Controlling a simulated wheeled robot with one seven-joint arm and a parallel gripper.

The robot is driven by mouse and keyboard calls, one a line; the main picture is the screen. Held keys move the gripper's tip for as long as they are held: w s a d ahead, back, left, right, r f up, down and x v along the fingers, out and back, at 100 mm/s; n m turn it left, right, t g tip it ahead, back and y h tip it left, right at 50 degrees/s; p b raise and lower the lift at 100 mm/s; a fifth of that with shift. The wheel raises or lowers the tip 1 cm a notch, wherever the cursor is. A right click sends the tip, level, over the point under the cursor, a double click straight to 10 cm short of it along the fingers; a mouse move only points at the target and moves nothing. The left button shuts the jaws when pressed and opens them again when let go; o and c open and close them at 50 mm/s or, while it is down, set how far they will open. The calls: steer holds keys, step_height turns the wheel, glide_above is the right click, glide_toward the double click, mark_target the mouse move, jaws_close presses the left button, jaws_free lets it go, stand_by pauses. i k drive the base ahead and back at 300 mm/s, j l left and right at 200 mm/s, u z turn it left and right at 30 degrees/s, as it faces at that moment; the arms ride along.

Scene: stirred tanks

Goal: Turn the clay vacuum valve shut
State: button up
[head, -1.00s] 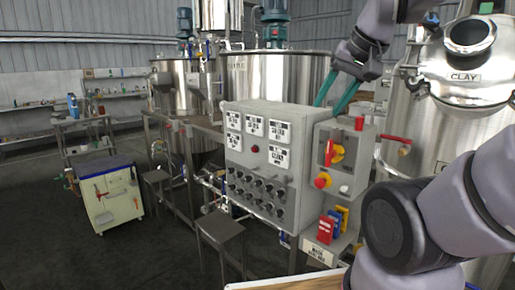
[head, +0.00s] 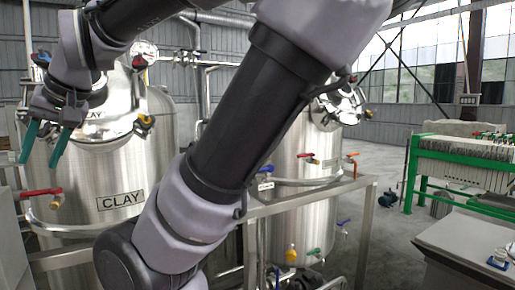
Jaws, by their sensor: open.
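The steel clay tank (head: 95,180) stands at the left, with a CLAY plate (head: 120,199) on its front. A red-handled valve (head: 41,193) sits at its left side, handle lying roughly level. A smaller yellow-and-red fitting (head: 145,123) is near its top right, below a round gauge (head: 144,54). I cannot tell which of these is the vacuum valve. My gripper (head: 38,164) hangs at the far left, teal fingers apart and pointing down, empty. In the picture it is just above the red handle; the depth gap is unclear. My arm hides part of the tank.
A second steel tank (head: 290,215) stands to the right, with a red-handled valve (head: 307,156) and a blue-handled valve (head: 266,170). A metal frame (head: 320,194) runs before it. A green-framed filter press (head: 465,160) is at the far right.

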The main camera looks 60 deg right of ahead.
mark_target(191, 50)
steer(key=z, duration=1.65)
